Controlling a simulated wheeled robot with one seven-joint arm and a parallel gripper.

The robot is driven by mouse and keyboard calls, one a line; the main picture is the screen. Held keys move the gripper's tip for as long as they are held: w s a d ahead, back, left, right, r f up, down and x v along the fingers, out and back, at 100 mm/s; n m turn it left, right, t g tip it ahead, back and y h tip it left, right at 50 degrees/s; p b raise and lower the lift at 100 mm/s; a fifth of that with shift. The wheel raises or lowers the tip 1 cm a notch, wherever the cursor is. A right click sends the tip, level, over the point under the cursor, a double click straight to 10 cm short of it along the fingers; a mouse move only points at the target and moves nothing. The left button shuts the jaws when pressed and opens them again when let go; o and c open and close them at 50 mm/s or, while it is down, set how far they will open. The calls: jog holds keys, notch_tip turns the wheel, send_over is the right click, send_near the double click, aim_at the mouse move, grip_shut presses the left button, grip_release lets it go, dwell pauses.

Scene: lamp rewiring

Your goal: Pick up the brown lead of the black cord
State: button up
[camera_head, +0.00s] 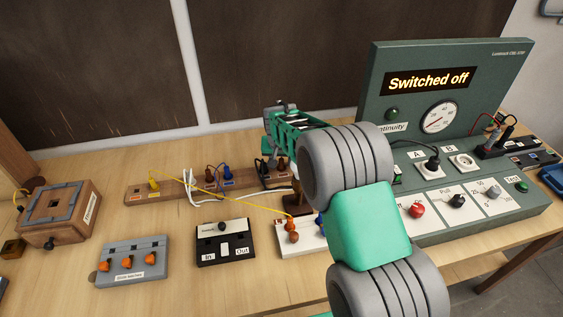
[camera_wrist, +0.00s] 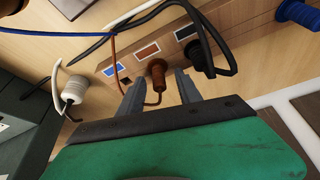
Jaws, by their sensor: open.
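In the wrist view my gripper (camera_wrist: 157,84) is open, with one finger on each side of an upright brown plug (camera_wrist: 157,71). This plug is the end of the brown lead (camera_wrist: 116,55). The fingers appear apart from the plug; I cannot tell how far down they reach. The brown lead bends left from the plug and runs up beside the black cord (camera_wrist: 140,14). The plug stands at a wooden block (camera_wrist: 137,58) with coloured label squares. In the head view my gripper (camera_head: 277,150) is over the right end of this block, partly hidden by my arm.
A dark plug (camera_wrist: 198,52) is close to the right finger, with black cord looping past it. A blue plug (camera_wrist: 296,11) is farther right. A white plug (camera_wrist: 73,90) with a cord is at left. The green test panel (camera_head: 447,90) stands right of my arm.

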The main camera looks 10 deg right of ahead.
jog(key=shift+c, duration=0.5)
grip_shut()
